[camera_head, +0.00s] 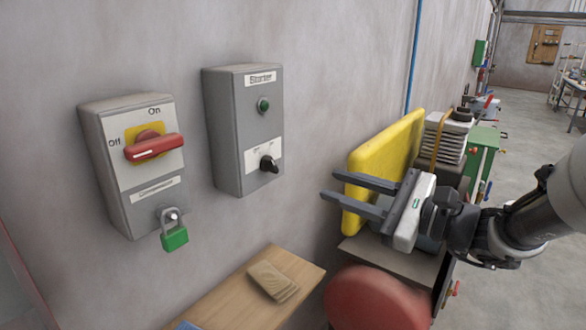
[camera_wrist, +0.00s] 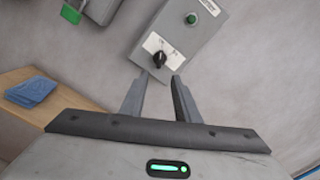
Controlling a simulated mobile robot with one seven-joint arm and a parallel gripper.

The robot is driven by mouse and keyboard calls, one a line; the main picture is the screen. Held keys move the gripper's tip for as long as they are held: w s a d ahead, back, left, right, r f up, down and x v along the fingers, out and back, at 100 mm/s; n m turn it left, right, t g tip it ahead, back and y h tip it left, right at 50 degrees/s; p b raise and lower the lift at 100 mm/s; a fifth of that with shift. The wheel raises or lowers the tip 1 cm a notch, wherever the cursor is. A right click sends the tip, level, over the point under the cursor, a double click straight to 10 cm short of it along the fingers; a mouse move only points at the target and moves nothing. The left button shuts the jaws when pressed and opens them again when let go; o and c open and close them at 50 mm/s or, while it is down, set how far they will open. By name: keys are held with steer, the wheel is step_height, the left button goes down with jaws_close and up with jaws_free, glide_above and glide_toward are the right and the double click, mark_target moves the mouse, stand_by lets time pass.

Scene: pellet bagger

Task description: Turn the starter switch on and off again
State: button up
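The grey starter box (camera_head: 226,140), labelled "Starter", is fixed to the wall. It has a green button (camera_head: 263,105) above a black rotary switch (camera_head: 268,164) on a white label plate. The switch's handle slants to the lower right in the head view; its small markings are unreadable. My gripper (camera_head: 330,184) is open and empty, right of the box and apart from it, with its fingers pointing left towards the wall. In the wrist view, the black switch (camera_wrist: 159,59) shows just beyond the gap between my open fingertips (camera_wrist: 158,80). Nothing hides the switch.
A grey isolator box (camera_head: 112,190) with a red handle (camera_head: 154,148) and a green padlock (camera_head: 175,238) hangs to the left. A wooden shelf (camera_head: 215,306) lies below. A yellow panel (camera_head: 395,150) stands behind my gripper, and a red round object (camera_head: 375,300) below it.

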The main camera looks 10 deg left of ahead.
mark_target(275, 166)
steer(key=x, duration=1.4)
jaws_close()
